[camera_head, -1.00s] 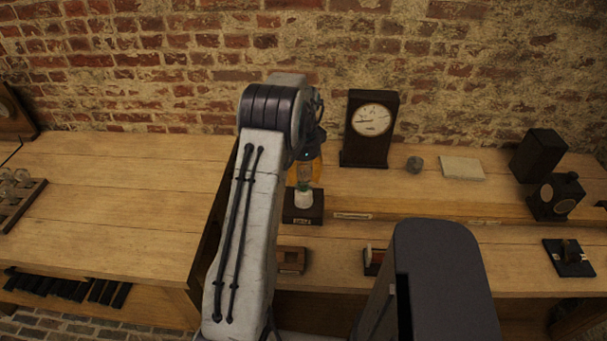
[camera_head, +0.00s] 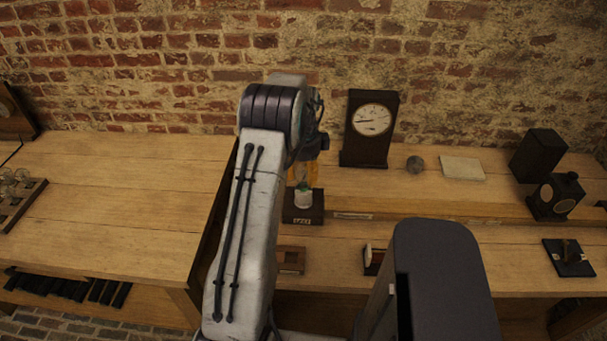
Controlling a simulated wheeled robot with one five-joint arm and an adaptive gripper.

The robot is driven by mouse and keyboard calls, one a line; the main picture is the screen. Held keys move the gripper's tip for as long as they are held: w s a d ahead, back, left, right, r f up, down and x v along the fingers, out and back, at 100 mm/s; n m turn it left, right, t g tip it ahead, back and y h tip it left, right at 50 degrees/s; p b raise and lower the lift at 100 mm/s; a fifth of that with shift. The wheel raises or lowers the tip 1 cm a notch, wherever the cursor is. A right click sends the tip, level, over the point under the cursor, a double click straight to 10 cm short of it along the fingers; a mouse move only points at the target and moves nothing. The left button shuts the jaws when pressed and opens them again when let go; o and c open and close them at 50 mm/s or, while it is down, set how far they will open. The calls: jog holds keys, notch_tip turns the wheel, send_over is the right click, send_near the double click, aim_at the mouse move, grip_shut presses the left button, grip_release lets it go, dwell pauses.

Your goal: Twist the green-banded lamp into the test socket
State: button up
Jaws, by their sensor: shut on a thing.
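The test socket (camera_head: 303,200) is a white holder on a dark block with a pale label, on the bench's lower front level, in the middle of the head view. The green-banded lamp (camera_head: 302,185) stands upright at the top of the socket, its green band just above the white part. I cannot tell how deep it sits. My gripper (camera_head: 304,175) points down from above with its yellow fingers shut on the lamp's glass. My arm hides part of the gripper's left side.
A dark-cased dial meter (camera_head: 370,128) stands behind to the right. A small wooden frame (camera_head: 291,260) lies in front of the socket. A grey round lump (camera_head: 415,164), a pale slab (camera_head: 462,168) and dark boxes (camera_head: 538,155) are further right. The left bench (camera_head: 120,200) is mostly clear.

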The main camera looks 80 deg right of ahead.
jog(key=m, duration=0.5)
dwell(0.3)
jog(key=o, duration=1.3)
jog(key=shift+r, duration=0.1)
notch_tip(320, 180, up, 12)
jog(key=shift+f, duration=0.1)
